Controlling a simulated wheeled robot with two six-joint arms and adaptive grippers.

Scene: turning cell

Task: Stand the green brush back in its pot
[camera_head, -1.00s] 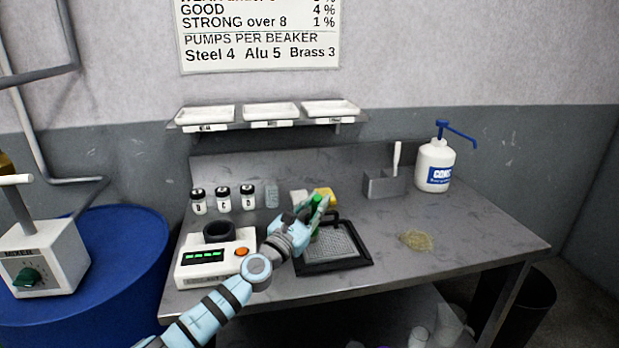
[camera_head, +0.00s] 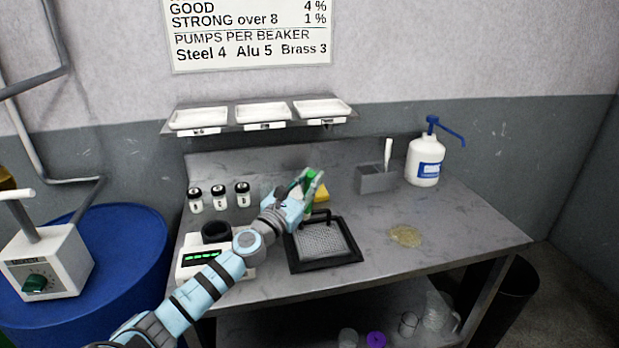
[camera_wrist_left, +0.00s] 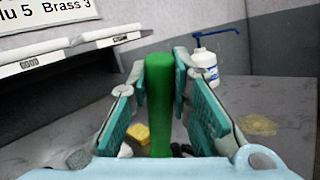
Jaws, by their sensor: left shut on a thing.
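My left gripper (camera_head: 309,184) is shut on the green brush (camera_head: 306,190), above the back edge of the black drain tray. In the left wrist view the brush's green handle (camera_wrist_left: 159,100) stands upright between the fingers (camera_wrist_left: 160,88). Its lower end is hidden by the gripper. No pot can be made out with certainty. A grey metal holder (camera_head: 373,181) with a white handle (camera_head: 388,153) in it stands to the right of the gripper, apart from it. My right gripper is not in view.
A yellow block (camera_head: 321,193) lies behind the drain tray (camera_head: 294,263). Three black-capped bottles (camera_head: 219,198) stand left of the gripper. A white pump bottle (camera_head: 425,163) stands at the back right. A yellowish patch (camera_head: 405,236) lies on the right of the bench, with clear surface around it.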

